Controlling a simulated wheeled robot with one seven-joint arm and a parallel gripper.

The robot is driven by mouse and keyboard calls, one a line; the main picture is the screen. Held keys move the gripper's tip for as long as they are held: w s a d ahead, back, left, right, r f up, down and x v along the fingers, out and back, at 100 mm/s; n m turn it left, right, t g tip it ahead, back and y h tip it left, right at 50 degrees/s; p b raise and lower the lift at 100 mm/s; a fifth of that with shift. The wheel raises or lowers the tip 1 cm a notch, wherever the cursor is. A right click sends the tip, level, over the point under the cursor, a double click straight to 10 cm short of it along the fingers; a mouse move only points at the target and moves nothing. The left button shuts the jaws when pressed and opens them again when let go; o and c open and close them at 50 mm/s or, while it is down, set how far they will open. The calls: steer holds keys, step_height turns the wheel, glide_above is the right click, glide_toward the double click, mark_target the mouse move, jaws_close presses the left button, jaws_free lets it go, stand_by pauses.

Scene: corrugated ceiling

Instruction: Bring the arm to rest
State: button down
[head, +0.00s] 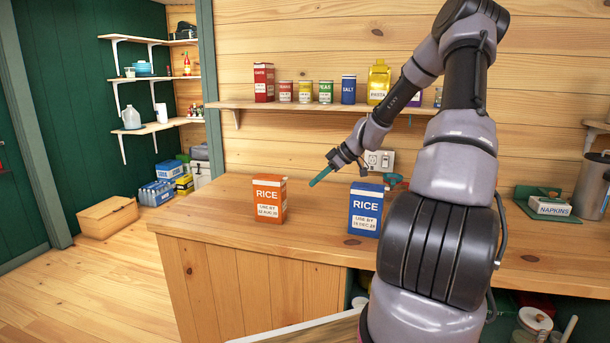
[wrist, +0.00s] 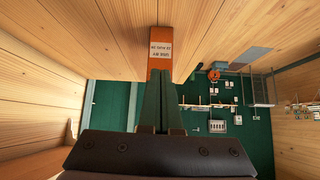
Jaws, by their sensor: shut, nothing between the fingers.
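My gripper (head: 317,180) is shut and empty, held above the wooden counter (head: 225,210) on its extended arm. In the head view its green fingers point down to the left, in the space between two rice boxes. The orange rice box (head: 269,199) stands upright at left on the counter. The blue rice box (head: 366,209) stands upright to the right, close to my arm. In the wrist view, which looks upside down, the closed fingers (wrist: 160,77) point toward the orange box (wrist: 160,47). A gap between fingers and box shows in the head view.
A wall shelf (head: 330,106) with several cartons and a yellow pasta container (head: 378,82) is behind my arm. A napkin box (head: 549,207) stands at right on the counter. A wooden box (head: 108,217) lies on the floor at left. The counter's left end is clear.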

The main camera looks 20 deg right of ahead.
steer(key=s+a+r+m+h, duration=0.1)
steer(key=s+a+r+m, duration=0.2)
steer(key=s+r+m, duration=0.2)
steer(key=s+a+r+m+t+h, duration=0.1)
steer(key=s+r+m, duration=0.4)
steer(key=s+r, duration=0.7)
steer(key=s+a+r+m+t+h, duration=0.1)
steer(key=s+a+r+m+h, duration=0.2)
steer(key=s, duration=1.2)
step_height(320, 180, up, 5)
steer(key=shift+s+a+r+m, duration=0.15)
steer(key=shift+s+a+m, duration=0.25)
steer(key=shift+a+m, duration=0.6)
steer(key=shift+d, duration=0.1)
